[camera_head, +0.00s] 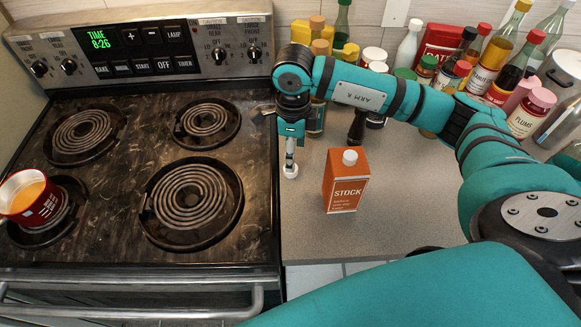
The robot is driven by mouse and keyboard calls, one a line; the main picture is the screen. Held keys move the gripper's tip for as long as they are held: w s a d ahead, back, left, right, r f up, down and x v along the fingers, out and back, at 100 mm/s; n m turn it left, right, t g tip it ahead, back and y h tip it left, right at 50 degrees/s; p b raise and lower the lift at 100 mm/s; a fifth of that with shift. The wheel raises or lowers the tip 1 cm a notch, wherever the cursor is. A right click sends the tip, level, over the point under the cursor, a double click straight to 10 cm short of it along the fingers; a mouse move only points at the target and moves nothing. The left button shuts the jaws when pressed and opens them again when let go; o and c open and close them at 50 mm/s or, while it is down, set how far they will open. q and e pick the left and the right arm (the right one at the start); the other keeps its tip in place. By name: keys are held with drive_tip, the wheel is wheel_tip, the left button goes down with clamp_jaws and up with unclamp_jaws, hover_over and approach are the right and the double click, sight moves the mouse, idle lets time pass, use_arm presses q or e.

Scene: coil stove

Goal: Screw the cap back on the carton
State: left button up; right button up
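An orange carton labelled STOCK (347,188) stands upright on the grey counter, right of the stove. A white round spout (350,157) shows on its top. My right gripper (290,164) points down over the counter, left of the carton and apart from it. Its narrow fingers look closed on a small white cap (290,172), which is at or just above the counter; I cannot tell if it touches. My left gripper is not in view.
The coil stove (130,225) fills the left, with a red pot (35,200) of orange contents on its front-left burner. Several bottles and jars crowd the back, including a PLUMS jar (530,115). The counter in front of the carton is clear.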

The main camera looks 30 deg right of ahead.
drive_tip(key=shift+f, duration=0.1)
drive_tip(key=f, duration=0.1)
drive_tip(key=f+p, duration=0.1)
drive_tip(key=f, duration=0.1)
drive_tip(key=f+p, duration=0.1)
drive_tip(key=shift+a+f, duration=0.2)
drive_tip(key=shift+a, duration=0.15)
drive_tip(key=shift+f, duration=0.25)
drive_tip(key=c, duration=0.8)
